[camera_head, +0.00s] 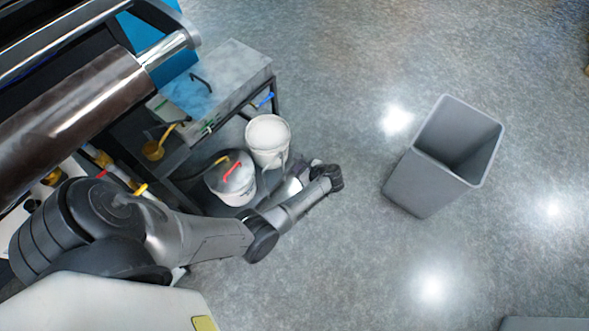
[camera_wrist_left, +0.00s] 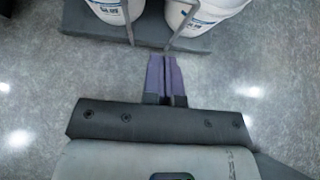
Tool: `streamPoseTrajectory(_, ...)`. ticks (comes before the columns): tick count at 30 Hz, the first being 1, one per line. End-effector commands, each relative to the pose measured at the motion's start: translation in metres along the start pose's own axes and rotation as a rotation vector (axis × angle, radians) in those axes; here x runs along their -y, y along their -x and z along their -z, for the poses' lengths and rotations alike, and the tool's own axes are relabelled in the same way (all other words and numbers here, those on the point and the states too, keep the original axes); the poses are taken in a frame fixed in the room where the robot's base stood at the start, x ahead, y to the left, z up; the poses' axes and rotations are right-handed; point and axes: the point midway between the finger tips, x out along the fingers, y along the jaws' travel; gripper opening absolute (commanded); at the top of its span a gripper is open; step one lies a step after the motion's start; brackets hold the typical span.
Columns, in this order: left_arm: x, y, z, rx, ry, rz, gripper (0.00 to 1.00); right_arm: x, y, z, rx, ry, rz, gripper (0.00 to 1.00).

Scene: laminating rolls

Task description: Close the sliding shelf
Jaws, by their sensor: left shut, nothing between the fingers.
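The sliding shelf is a dark board (camera_wrist_left: 105,36) at the top of the left wrist view, pulled out with two white buckets on it. Thin grey bars (camera_wrist_left: 186,20) rise at its front edge. In the head view one bucket (camera_head: 267,134) is open and filled with something white; the other (camera_head: 231,178) has a grey lid with a red tool on it. My left gripper (camera_wrist_left: 167,62) is shut and empty, its purple fingertips close to the shelf's front edge; I cannot tell if they touch. My right gripper is not in view.
A grey workbench (camera_head: 225,75) stands above and behind the buckets. A large roller machine (camera_head: 75,120) fills the upper left. A grey bin (camera_head: 415,185) stands on the floor to the right.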

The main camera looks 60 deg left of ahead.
Motion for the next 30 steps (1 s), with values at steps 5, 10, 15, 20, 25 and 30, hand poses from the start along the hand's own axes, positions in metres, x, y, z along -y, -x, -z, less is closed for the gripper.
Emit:
streamPoseTrajectory(5, -0.001, -0.040, 0.005, 0.002, 0.002, -0.002, 0.00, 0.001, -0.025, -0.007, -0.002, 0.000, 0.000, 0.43)
streamPoseTrajectory(10, 0.000, -0.071, 0.004, 0.002, 0.004, -0.001, 0.00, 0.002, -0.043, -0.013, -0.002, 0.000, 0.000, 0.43)
streamPoseTrajectory(15, -0.001, -0.094, -0.002, 0.002, 0.004, 0.000, 0.00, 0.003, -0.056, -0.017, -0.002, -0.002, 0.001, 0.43)
streamPoseTrajectory(20, 0.000, -0.108, -0.011, 0.002, 0.004, 0.000, 0.00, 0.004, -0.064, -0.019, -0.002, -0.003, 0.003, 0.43)
streamPoseTrajectory(25, -0.001, -0.115, -0.016, 0.000, 0.003, -0.001, 0.00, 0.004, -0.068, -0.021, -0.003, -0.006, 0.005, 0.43)
streamPoseTrajectory(30, 0.000, -0.116, -0.018, 0.000, 0.003, 0.000, 0.00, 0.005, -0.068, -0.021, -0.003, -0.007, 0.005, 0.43)
